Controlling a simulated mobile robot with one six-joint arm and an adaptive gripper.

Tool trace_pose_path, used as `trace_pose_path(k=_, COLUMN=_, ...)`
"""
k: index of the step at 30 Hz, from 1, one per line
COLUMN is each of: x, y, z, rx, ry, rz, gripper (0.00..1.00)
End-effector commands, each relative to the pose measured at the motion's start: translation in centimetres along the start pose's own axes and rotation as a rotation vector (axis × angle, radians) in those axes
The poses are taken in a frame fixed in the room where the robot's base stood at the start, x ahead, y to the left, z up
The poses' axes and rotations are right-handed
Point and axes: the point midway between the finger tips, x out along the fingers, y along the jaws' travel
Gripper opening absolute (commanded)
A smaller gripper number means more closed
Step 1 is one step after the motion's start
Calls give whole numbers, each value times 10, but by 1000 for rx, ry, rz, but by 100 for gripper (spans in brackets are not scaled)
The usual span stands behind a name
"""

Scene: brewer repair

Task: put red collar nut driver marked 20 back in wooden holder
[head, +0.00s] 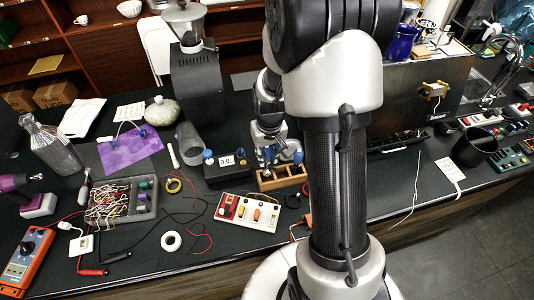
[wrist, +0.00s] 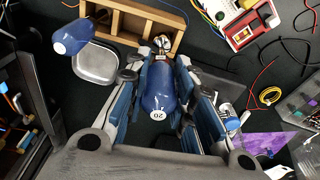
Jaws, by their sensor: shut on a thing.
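My gripper (wrist: 165,55) is shut on a nut driver (wrist: 160,90) with a blue handle and a white end cap marked 20. The driver's far end points toward the wooden holder (wrist: 125,22), just beside it in the wrist view; I cannot tell whether the tip is in a slot. Its collar colour is not clear. In the head view my gripper (head: 268,138) is at the back left of the wooden holder (head: 283,182). A second blue-handled driver (wrist: 72,38) leans at the holder's other end; it also shows in the head view (head: 298,157).
A small metal tray (wrist: 97,62) lies beside the holder. A black box with a display (head: 228,162) stands left of it, and a red-and-white switch board (head: 248,212) in front left. Loose wires lie nearby. My arm hides the counter to the right.

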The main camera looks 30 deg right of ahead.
Motion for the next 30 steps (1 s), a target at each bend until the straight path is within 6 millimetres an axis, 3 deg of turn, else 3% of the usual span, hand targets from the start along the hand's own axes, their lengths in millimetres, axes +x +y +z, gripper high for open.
trace_pose_path(k=14, x=2, y=0, z=0, rx=0, ry=0, rz=0, gripper=0)
trace_pose_path(k=30, x=21, y=0, z=3, rx=0, ry=-1, rz=0, gripper=0)
